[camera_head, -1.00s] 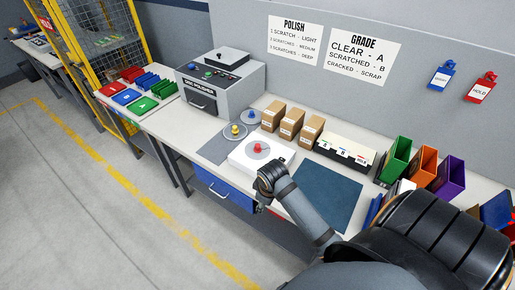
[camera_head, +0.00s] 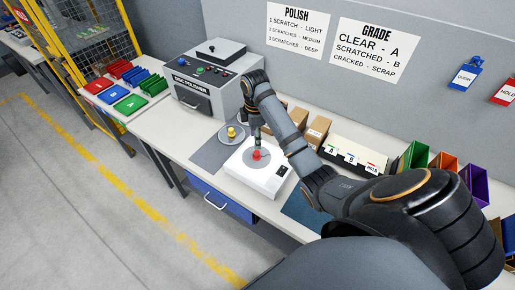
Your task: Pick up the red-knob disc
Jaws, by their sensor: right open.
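The red-knob disc (camera_head: 263,157) is a flat grey disc with a red knob at its middle. It lies on a white box-shaped device (camera_head: 250,177) on the bench. My right gripper (camera_head: 257,146) points down just above the red knob, with its tips at or very near the knob. It is open; whether it touches the knob is too small to tell. A disc with a yellow knob (camera_head: 232,133) lies on the grey mat to the left. My left gripper is not in view.
The grey disc polisher (camera_head: 205,82) stands behind to the left. Coloured bins (camera_head: 413,157) are at the right. Red, blue and green trays (camera_head: 113,94) lie far left.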

